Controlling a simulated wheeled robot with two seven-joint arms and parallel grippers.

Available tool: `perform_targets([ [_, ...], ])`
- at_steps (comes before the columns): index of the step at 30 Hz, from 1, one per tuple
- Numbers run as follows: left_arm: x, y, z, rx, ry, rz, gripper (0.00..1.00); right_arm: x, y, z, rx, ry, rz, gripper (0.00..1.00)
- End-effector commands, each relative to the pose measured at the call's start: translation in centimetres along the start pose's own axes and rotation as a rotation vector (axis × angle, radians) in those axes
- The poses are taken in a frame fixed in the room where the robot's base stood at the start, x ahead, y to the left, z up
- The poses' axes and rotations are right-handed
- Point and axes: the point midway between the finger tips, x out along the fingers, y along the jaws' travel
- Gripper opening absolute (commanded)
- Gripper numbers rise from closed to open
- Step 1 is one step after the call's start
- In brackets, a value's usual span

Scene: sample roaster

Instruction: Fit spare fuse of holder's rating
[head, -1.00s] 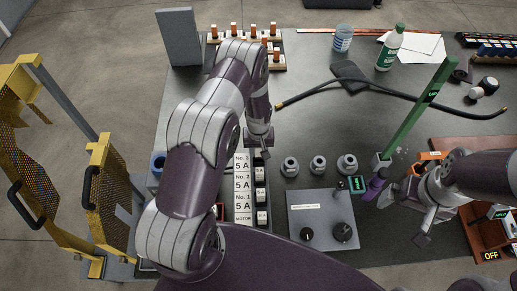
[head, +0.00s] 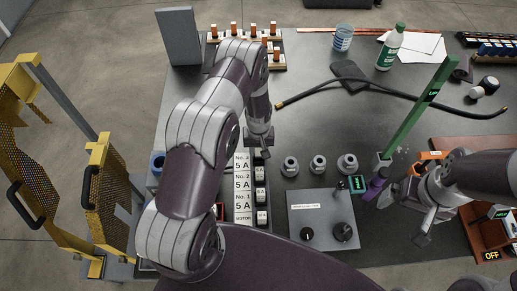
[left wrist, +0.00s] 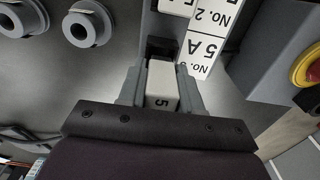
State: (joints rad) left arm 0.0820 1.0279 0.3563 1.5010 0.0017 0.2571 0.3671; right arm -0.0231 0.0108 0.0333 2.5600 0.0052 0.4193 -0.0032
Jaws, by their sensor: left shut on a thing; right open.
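My left gripper (head: 263,152) is shut on a white block marked 5 (left wrist: 162,98); it shows close up in the left wrist view. The block's far end is at a dark slot (left wrist: 160,47) beside the "No. 3, 5 A" label (head: 242,161). I cannot tell how deep it sits. A rack (head: 212,41) with several orange-topped pieces stands at the back. My right gripper (head: 425,225) is open and empty at the right.
Three grey round caps, one nearest the holders (head: 290,166), stand right of them. A grey box (head: 322,218) with knobs is in front. A green post (head: 415,110), a bottle (head: 390,47), a cup (head: 342,38) and a black cable (head: 390,88) occupy the right side. Yellow mesh guards (head: 105,195) stand left.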

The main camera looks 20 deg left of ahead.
Motion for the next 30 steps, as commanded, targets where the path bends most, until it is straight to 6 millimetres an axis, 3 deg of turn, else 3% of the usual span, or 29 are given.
perform_targets([
  [23,2.3,0.0,0.0,0.000,0.000,0.000,0.03,2.0,0.0,0.2,0.000,0.000,0.000,1.00],
  [30,1.4,0.0,0.0,0.000,0.000,0.000,0.03,1.2,0.0,0.1,0.000,0.000,0.000,1.00],
])
